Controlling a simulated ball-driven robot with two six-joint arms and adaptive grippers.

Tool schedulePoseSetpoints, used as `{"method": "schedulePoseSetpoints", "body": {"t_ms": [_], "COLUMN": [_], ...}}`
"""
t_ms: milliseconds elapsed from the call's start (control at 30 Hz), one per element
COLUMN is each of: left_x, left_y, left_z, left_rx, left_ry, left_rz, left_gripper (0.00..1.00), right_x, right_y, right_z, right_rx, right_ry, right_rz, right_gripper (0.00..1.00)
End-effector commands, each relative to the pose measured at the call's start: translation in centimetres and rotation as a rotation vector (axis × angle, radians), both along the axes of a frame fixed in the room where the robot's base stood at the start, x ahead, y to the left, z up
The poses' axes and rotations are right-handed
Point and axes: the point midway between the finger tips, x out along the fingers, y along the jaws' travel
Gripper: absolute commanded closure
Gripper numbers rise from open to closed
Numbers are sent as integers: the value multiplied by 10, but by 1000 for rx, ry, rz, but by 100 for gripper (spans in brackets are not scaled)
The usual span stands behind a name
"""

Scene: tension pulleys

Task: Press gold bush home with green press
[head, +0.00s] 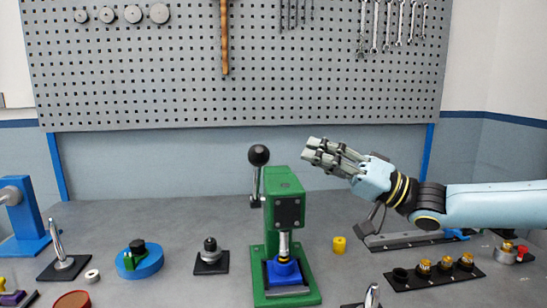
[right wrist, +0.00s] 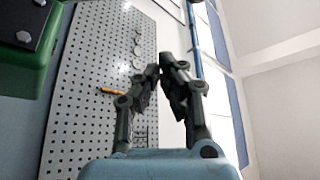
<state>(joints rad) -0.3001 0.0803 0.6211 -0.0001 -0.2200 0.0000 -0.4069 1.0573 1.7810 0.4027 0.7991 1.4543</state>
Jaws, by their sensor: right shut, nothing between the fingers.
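The green press (head: 285,186) stands mid-table in the head view; its black-knobbed lever (head: 259,156) points up on its left side. A blue part (head: 284,273) sits on the press base under the silver ram (head: 284,244). Several gold bushes (head: 446,264) stand in a black rack at the right. My right gripper (head: 308,150) is shut and empty, up to the right of the press head, apart from it. In the right wrist view its fingertips (right wrist: 166,68) meet, and the press (right wrist: 22,62) shows upper left. My left gripper is not in view.
A yellow cylinder (head: 339,244) stands right of the press. A black stand (head: 210,258), a blue disc (head: 140,262) with a black knob and a white ring (head: 92,276) lie to the left. A pegboard (head: 130,75) hangs behind. Bare table lies behind the press.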

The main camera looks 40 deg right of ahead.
Motion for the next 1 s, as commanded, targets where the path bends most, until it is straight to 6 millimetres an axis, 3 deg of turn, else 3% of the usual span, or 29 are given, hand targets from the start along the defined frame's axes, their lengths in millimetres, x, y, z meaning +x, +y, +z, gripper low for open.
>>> {"method": "schedulePoseSetpoints", "body": {"t_ms": [400, 633, 1000], "left_x": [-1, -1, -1], "left_y": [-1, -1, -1], "left_z": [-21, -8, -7], "left_rx": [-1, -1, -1], "left_ry": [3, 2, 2], "left_rz": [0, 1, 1], "left_gripper": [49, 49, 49], "right_x": [62, 45, 41], "right_y": [45, 61, 65], "right_z": [31, 7, 0], "right_rx": [2, 0, -1], "right_ry": [-9, 2, -1], "right_rz": [-5, -3, -2], "right_gripper": [100, 100, 100]}}
